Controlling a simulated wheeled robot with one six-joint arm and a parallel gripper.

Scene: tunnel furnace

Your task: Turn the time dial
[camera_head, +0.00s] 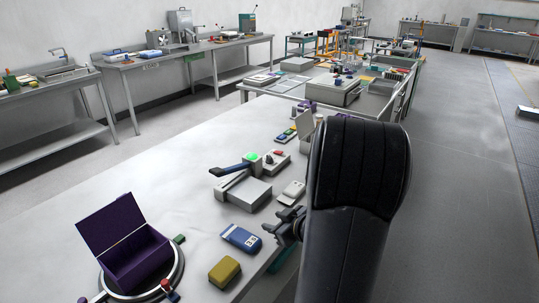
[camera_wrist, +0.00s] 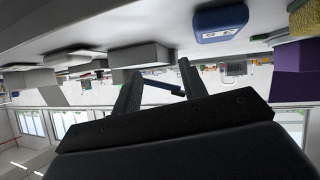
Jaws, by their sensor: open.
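I cannot make out the time dial for certain in either view. My gripper (camera_head: 288,223) is open and empty near the right edge of the white table, right of the blue device in the head view. In the wrist view my gripper (camera_wrist: 157,76) shows two dark fingers apart.
An open purple box (camera_head: 137,258) stands in a round metal ring at the front left. A yellow block (camera_head: 224,271) lies near the front edge. A pale small device (camera_head: 292,192) lies behind my gripper. The table's left middle is clear. The wrist view looks upside down.

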